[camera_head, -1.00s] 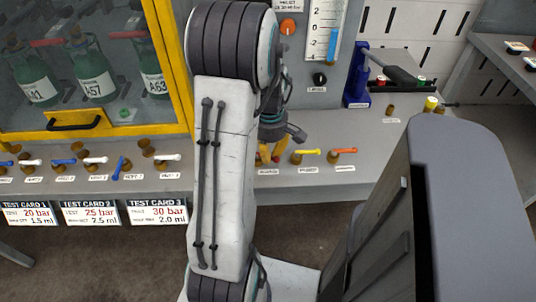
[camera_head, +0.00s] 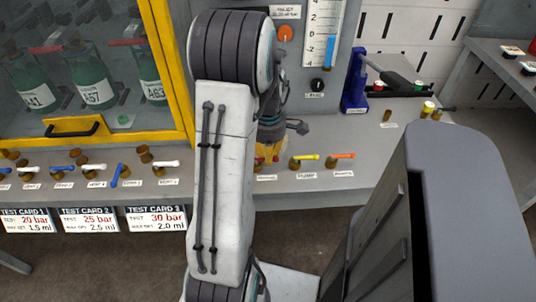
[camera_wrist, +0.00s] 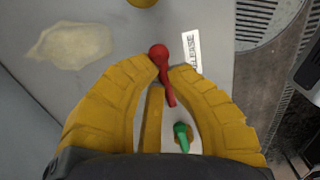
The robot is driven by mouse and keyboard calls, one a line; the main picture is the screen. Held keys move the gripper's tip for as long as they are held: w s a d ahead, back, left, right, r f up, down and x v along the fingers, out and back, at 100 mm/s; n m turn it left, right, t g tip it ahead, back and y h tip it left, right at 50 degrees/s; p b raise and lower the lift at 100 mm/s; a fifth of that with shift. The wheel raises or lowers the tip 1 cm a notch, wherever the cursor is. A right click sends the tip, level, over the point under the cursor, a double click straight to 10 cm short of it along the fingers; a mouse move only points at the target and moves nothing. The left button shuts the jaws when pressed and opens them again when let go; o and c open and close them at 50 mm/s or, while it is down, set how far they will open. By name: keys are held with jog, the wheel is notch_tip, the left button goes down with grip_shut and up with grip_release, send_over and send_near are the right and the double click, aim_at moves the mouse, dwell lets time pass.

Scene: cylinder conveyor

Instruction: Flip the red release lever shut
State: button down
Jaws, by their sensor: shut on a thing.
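The red release lever (camera_wrist: 167,78) shows in the wrist view, with a round red knob at its top and a thin handle pointing down. A white label reading RELEASE (camera_wrist: 191,52) lies to its right. My gripper (camera_wrist: 164,72) has yellow fingers whose tips are closed around the lever, with the knob just beyond them. In the head view my gripper (camera_head: 267,152) is mostly hidden behind my arm, low over the bench, with a bit of red beside it.
A green lever (camera_wrist: 182,134) stands between my fingers, below the red one. Yellow-handled (camera_head: 306,158) and orange-handled (camera_head: 341,157) valves stand to the right on the grey bench (camera_head: 380,150). A yellow-framed cabinet (camera_head: 180,80) with green cylinders is at left.

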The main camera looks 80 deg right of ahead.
jog(key=shift+a+f, duration=0.2)
jog(key=c, duration=1.1)
grip_release()
jog(key=shift+d+r, duration=0.1)
jog(key=shift+d, duration=0.05)
jog(key=shift+r, duration=0.1)
notch_tip(320, 180, up, 12)
dwell(0.4)
